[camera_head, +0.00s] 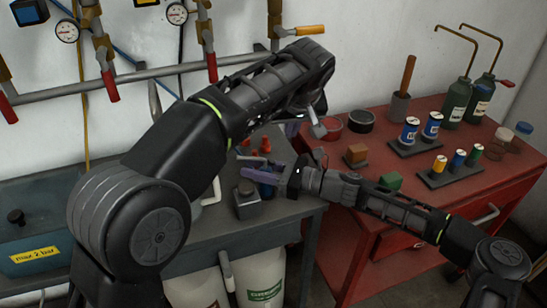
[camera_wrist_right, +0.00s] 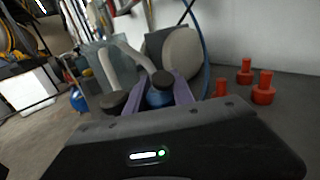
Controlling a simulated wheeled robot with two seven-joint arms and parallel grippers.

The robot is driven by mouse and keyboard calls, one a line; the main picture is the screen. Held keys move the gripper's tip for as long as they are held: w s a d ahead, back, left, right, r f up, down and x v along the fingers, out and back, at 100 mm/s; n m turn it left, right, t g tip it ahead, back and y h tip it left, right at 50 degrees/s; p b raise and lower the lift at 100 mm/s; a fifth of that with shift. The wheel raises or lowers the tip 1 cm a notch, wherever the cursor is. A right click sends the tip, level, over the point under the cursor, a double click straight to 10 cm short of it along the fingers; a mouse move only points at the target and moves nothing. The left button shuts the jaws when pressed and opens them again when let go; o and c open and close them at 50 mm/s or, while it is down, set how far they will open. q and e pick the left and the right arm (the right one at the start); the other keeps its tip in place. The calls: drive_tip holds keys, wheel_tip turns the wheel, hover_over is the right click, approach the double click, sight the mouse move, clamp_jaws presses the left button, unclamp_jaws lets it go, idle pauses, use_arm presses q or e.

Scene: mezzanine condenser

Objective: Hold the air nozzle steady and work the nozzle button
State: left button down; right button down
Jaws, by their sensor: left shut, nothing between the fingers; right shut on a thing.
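My right gripper (camera_head: 262,168) reaches in from the right with its purple fingers above the grey bench. In the right wrist view its fingers (camera_wrist_right: 158,100) close around a blue body with a black round top, which appears to be the air nozzle (camera_wrist_right: 159,97). In the head view the nozzle is mostly hidden between the fingers, and I cannot make out its button. My left gripper (camera_head: 318,130) is shut and empty. It points down above and to the right of the right gripper, apart from it.
A grey block with a dark knob (camera_head: 246,197) stands on the bench below the right gripper. Red fittings (camera_wrist_right: 263,88) stand on the bench behind. The red cabinet (camera_head: 440,190) at right carries cans, bottles and small blocks. Pipes with gauges (camera_head: 67,31) run along the wall.

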sight(272, 161)
idle(0.9)
use_arm(q)
drive_tip(key=r, duration=0.1)
drive_tip(key=d+r, duration=0.1)
drive_tip(key=r, duration=0.1)
drive_tip(key=shift+w+d+r, duration=0.15)
drive_tip(key=shift+w+d, duration=0.1)
drive_tip(key=shift+d, duration=0.15)
drive_tip(key=s+a+f, duration=0.1)
drive_tip(key=a+f, duration=0.3)
drive_tip(key=f, duration=0.3)
drive_tip(key=shift+f, duration=0.3)
drive_tip(key=shift+s+a+f, duration=0.1)
drive_tip(key=shift+s+a, duration=0.05)
idle(2.0)
drive_tip(key=shift+a+f, duration=0.2)
drive_tip(key=shift+f, duration=0.05)
